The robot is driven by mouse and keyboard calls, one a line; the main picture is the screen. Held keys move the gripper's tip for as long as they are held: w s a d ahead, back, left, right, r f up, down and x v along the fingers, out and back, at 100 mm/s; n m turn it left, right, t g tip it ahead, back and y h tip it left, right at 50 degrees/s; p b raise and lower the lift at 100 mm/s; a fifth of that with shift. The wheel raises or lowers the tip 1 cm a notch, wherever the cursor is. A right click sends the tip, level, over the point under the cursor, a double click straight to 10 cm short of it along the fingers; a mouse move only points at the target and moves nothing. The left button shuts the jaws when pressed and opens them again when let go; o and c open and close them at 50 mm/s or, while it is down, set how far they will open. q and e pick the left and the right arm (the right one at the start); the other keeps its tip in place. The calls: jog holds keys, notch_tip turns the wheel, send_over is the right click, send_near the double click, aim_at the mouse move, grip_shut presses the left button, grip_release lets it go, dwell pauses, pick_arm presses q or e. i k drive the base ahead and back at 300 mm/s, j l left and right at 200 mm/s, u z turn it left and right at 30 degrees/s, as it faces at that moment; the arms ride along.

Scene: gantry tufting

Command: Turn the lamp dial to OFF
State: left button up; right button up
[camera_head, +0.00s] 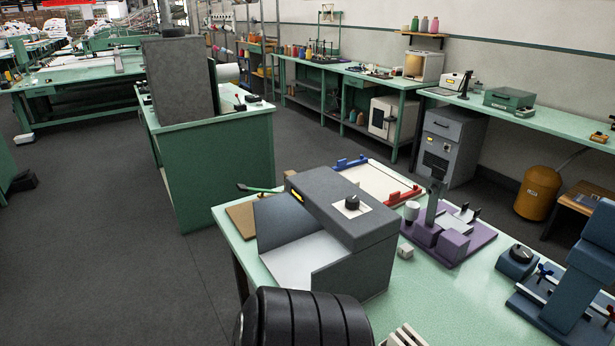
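A grey hooded box (335,196), which looks like the lamp, stands on the near green-topped table (430,300). Its open front faces left, with a pale floor inside and a small yellow strip at the hood's edge. The black round dial (352,201) sits on a white plate on top of the box. Its markings are too small to read, so I cannot tell its setting. A black ribbed shape (305,320) at the bottom edge covers part of the table in front of the box.
Behind the box lies a white board with red and blue clamps (380,182). To the right stand a purple fixture (450,238) and a blue press (580,280). A small pale block (405,250) lies beside the box. Open grey floor (110,250) lies to the left.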

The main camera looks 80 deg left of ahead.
aim_at(352, 202)
jog(key=u, duration=2.45)
jog(key=k+j, duration=0.1)
jog(key=j, duration=0.2)
jog(key=k+j+u, duration=0.1)
jog(key=j, duration=0.15)
